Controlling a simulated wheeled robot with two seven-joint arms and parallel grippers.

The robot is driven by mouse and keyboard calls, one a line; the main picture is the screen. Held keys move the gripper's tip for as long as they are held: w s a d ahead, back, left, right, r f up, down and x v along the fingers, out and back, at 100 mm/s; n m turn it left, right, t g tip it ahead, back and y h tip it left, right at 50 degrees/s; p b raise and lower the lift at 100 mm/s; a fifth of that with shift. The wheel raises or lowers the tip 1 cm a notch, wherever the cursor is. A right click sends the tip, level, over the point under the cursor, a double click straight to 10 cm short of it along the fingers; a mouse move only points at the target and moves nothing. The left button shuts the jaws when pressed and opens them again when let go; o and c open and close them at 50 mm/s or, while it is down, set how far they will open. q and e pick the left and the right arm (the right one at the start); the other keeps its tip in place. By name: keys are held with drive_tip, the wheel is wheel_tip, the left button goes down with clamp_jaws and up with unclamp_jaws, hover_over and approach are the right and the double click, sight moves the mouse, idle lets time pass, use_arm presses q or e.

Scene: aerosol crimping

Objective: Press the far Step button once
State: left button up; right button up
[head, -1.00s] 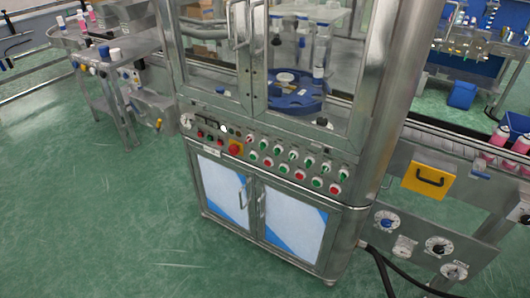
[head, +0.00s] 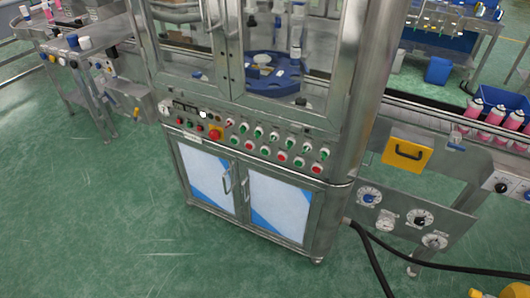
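The control panel (head: 245,130) with its buttons runs across the front of the steel crimping machine, below the glass doors. It carries a large red knob (head: 215,134), a white button (head: 203,114), and rows of small green and red buttons (head: 265,150). The labels are too small to read, so I cannot tell which button is the far Step one. Neither of my grippers shows in the head view.
The machine's lower cabinet (head: 280,208) has two doors with handles. A side panel with gauges (head: 420,218) and a yellow plate (head: 407,153) stands at the right, with black hoses (head: 375,262) below. A steel table (head: 84,57) is at the left. The green floor (head: 90,220) in front is clear.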

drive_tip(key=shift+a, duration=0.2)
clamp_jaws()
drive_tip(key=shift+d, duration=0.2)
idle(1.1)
